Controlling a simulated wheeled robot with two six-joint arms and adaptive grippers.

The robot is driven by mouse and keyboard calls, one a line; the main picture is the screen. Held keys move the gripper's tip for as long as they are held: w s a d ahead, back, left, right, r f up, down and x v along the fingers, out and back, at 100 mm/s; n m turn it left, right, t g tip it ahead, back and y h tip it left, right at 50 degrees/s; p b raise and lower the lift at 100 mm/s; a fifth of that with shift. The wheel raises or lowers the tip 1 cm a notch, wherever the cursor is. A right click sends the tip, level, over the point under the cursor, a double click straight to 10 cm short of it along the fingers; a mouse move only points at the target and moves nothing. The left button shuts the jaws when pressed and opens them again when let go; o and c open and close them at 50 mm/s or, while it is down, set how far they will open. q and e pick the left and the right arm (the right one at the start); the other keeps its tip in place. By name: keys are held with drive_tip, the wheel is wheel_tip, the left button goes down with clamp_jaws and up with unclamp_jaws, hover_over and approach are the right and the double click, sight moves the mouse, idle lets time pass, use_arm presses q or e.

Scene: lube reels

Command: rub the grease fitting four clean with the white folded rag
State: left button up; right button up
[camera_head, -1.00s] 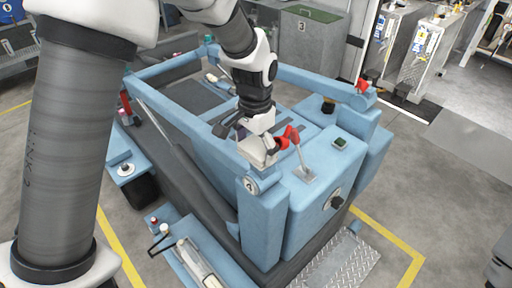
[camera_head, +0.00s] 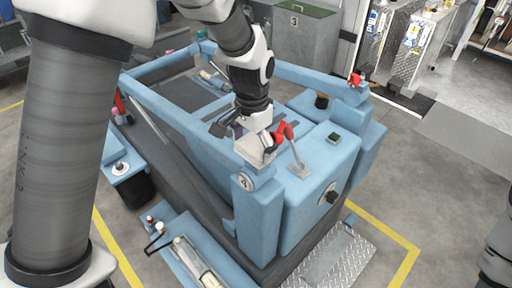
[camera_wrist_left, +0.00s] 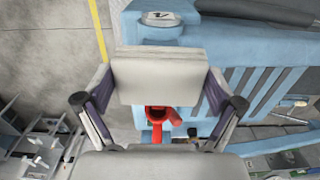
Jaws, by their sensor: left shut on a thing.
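My left gripper (camera_head: 256,148) is shut on the white folded rag (camera_wrist_left: 160,77), which spans between its two fingers in the left wrist view. In the head view the gripper points down at the near corner of the blue machine, just above a post with a round tag marked 4 (camera_head: 245,182). The tag also shows in the left wrist view (camera_wrist_left: 160,18). A red part (camera_head: 284,131) stands close beside the gripper; red also shows past the rag in the left wrist view (camera_wrist_left: 157,116). I cannot make out grease fitting four itself; the rag or gripper may hide it. My right gripper is out of view.
The blue machine frame (camera_head: 165,110) has rails and raised posts around the gripper. A lever (camera_head: 296,155) rises just to its right. Another red part (camera_head: 355,79) tops the far right post. A tread plate (camera_head: 325,255) lies in front, with open floor to the right.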

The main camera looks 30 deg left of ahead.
use_arm(q)
drive_tip(key=shift+w+a, duration=0.2)
drive_tip(key=shift+a, duration=0.4)
drive_tip(key=shift+d, duration=0.2)
drive_tip(key=shift+s+d+f, duration=0.1)
drive_tip(key=shift+s+d, duration=0.15)
drive_tip(key=shift+d, duration=0.15)
drive_tip(key=shift+r, duration=3.5)
